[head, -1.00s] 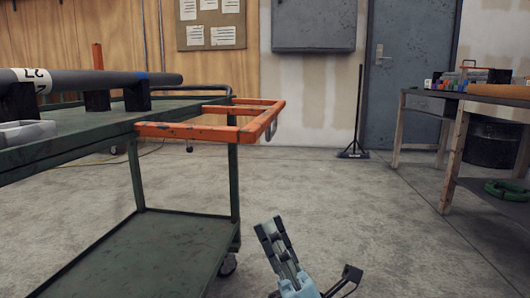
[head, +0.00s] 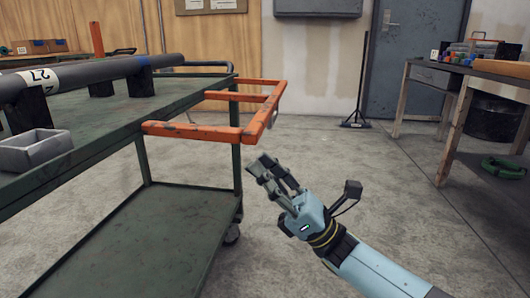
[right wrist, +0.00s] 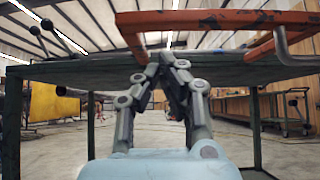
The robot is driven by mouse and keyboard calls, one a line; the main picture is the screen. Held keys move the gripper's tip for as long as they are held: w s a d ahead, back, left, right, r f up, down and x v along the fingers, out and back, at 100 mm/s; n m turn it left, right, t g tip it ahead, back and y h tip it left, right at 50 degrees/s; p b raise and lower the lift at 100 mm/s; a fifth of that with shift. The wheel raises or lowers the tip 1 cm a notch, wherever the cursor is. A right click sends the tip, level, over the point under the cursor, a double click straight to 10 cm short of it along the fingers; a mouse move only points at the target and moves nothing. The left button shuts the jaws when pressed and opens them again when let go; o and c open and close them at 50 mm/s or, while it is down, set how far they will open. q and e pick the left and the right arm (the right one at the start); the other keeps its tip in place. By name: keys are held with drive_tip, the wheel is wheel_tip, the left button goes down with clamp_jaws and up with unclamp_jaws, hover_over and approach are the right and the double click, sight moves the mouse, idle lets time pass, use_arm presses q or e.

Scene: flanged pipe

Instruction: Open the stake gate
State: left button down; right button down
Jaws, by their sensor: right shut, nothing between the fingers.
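The orange stake gate (head: 248,130) is a worn bar frame at the right end of the green cart (head: 145,115). It juts out level from the cart top. It also shows overhead in the right wrist view (right wrist: 205,20), with a bare metal hook-like piece (right wrist: 282,42) at its right. My right gripper (head: 262,168) is shut and empty, below and in front of the gate, apart from it in the head view. In the right wrist view its fingertips (right wrist: 160,62) meet in front of the cart's underside edge. My left gripper is not in view.
A grey pipe (head: 105,72) lies on black supports on the cart, beside a grey open box (head: 35,150). A lower shelf (head: 150,235) spans the cart. A workbench (head: 465,75) stands at the right. The concrete floor between is clear.

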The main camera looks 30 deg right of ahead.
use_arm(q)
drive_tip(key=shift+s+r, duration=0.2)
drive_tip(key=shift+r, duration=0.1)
use_arm(e)
drive_tip(key=shift+s+d+r, duration=0.1)
drive_tip(key=shift+r, duration=1.3)
